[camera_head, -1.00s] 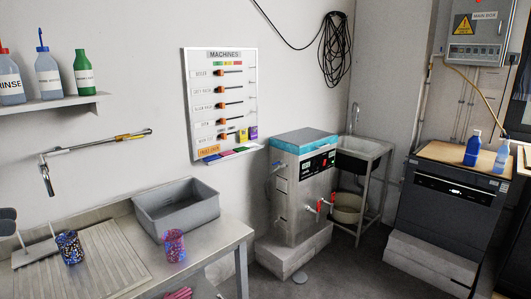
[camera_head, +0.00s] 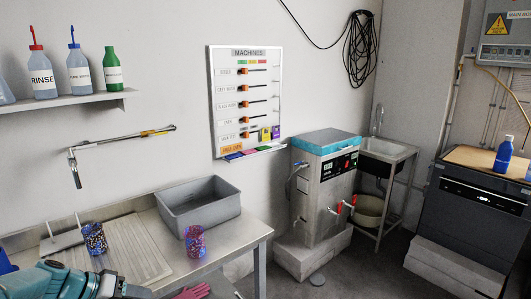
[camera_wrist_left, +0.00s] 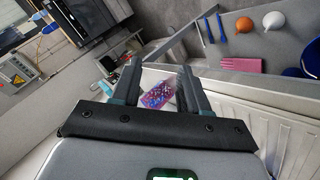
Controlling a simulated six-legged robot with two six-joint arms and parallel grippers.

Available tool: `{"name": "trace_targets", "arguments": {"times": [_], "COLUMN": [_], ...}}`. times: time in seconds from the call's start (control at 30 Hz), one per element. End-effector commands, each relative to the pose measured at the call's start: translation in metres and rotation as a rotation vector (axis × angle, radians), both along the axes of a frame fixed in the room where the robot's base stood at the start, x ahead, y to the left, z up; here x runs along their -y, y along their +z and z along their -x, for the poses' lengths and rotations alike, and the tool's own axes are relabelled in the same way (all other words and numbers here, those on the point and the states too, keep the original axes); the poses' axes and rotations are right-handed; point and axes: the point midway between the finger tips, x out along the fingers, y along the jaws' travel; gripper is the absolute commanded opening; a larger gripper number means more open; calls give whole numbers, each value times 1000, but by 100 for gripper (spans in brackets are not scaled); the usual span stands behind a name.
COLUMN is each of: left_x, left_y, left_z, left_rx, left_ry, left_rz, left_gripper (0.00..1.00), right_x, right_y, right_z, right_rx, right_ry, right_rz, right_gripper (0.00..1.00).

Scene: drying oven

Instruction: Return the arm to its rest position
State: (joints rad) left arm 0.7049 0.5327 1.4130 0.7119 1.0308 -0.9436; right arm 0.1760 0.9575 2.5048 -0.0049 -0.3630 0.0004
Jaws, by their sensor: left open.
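My left arm (camera_head: 75,283), teal and grey, shows at the bottom left in the head view, in front of the bench. A pink and blue speckled cup (camera_wrist_left: 157,96) shows beyond the gap. In the head view a pink-purple speckled cup (camera_head: 195,241) and a dark blue speckled cup (camera_head: 95,238) stand on the bench at the left. My right gripper is not in view.
A grey bin (camera_head: 199,203) stands on the metal bench (camera_head: 225,248). A steel machine with a blue top (camera_head: 325,190) stands on a block. A sink (camera_head: 385,155) and a dark appliance (camera_head: 470,205) are further right. Blue-handled tools (camera_wrist_left: 220,30) lie in the left wrist view.

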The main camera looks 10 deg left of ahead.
Motion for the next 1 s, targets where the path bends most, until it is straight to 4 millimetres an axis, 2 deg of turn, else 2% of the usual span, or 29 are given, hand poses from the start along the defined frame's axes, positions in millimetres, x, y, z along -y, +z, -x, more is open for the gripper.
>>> {"name": "trace_targets", "arguments": {"times": [0.03, 0.1, 0.27, 0.5, 0.67, 0.8, 1.0], "left_x": [15, 33, 77, 150, 200, 244, 293], "left_y": [-21, -49, -110, -188, -227, -251, -262], "left_z": [1, 3, 18, 61, 103, 148, 208], "left_rx": [-54, -127, -280, -465, -540, -570, -568], "left_ry": [3, 17, 34, 31, 4, -32, -88], "left_rz": [5, 2, -29, -118, -195, -252, -280], "left_gripper": [44, 44, 44, 44, 44, 44, 44], "right_x": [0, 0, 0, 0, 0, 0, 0], "right_y": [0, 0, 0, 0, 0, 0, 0], "right_z": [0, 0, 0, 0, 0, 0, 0], "right_rx": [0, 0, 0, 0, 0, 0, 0], "right_ry": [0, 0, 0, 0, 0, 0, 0], "right_rz": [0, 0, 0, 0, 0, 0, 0], "right_gripper": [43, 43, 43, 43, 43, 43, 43]}}
